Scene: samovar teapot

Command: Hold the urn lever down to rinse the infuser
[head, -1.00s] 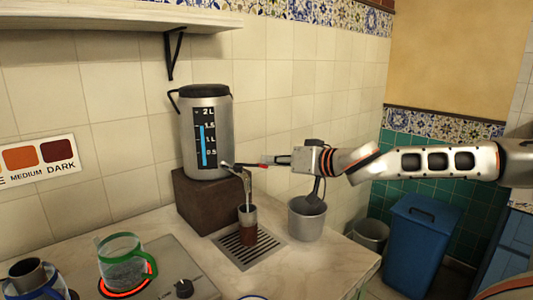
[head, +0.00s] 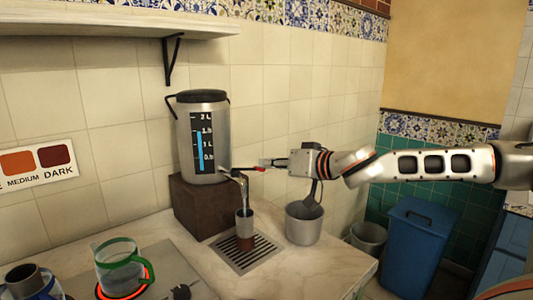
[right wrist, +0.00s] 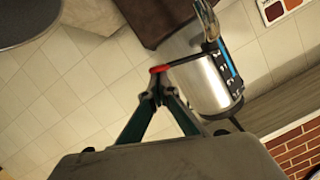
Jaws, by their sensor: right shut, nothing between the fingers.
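The steel urn (head: 204,140) with a blue level gauge stands on a brown block against the tiled wall. Its lever (head: 258,169) has a red tip and points right; it also shows in the right wrist view (right wrist: 160,69). My right gripper (head: 269,163) is shut and empty, its fingertips (right wrist: 157,92) at the red tip; whether they touch it is unclear. A pale streak like running water drops from the spout to the infuser (head: 244,229), a small grey cylinder with a brown lower part, upright over the drip grate (head: 262,252). My left gripper is out of view.
A grey pail (head: 304,226) with a dark-handled utensil stands right of the grate, below my right gripper. A green-handled glass pot (head: 119,267) sits on a glowing burner at front left. A blue bin (head: 411,245) stands at right.

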